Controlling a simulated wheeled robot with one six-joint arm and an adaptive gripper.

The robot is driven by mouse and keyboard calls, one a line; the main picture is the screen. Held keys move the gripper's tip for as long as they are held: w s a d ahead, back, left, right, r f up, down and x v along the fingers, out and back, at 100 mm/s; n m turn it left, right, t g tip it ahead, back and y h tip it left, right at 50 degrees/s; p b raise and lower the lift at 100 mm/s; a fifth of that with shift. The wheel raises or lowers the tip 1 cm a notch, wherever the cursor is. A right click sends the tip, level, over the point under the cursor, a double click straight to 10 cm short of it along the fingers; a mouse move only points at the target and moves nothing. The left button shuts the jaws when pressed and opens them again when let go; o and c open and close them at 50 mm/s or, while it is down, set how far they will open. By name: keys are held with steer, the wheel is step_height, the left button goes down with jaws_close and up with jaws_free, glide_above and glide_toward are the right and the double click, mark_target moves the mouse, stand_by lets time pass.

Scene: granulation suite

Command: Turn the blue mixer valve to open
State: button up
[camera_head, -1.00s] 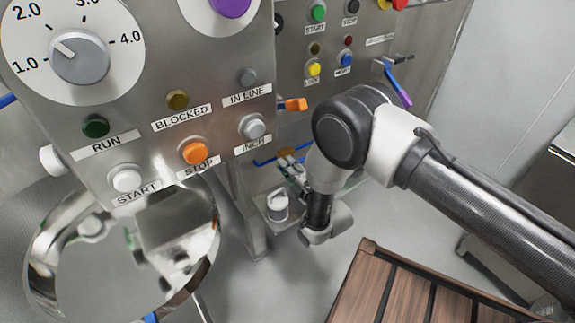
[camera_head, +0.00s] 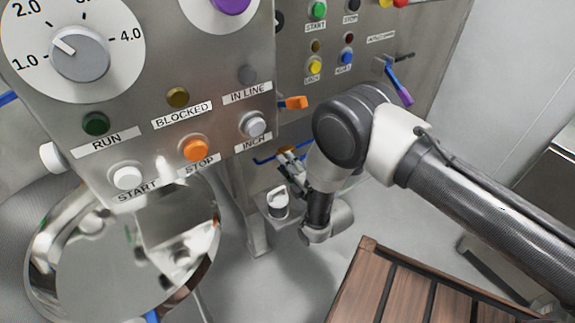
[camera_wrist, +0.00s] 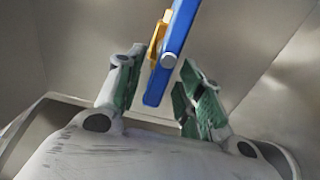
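The blue valve handle (camera_wrist: 172,50) is a long flat bar with a yellow-orange part (camera_wrist: 157,42) and a round pin beside it, in the wrist view. It runs from the top edge down between the fingers of my gripper (camera_wrist: 158,85). The fingers stand apart on either side of the bar's lower end; a gap shows, and firm contact is not visible. In the head view my gripper (camera_head: 291,168) is low beside the machine, partly hidden by my arm. A blue bar (camera_head: 266,160) shows just left of it, partly covered.
A control panel (camera_head: 215,125) with a dial and buttons fills the upper left. An orange lever (camera_head: 293,103) and a blue-purple lever (camera_head: 398,83) stick out above. A steel bowl (camera_head: 50,250) is at lower left, a slatted wooden surface (camera_head: 372,248) at lower right.

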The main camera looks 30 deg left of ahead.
steer(key=v, duration=0.7)
steer(key=shift+s+d, duration=0.15)
steer(key=shift+d, duration=0.05)
stand_by(0.4)
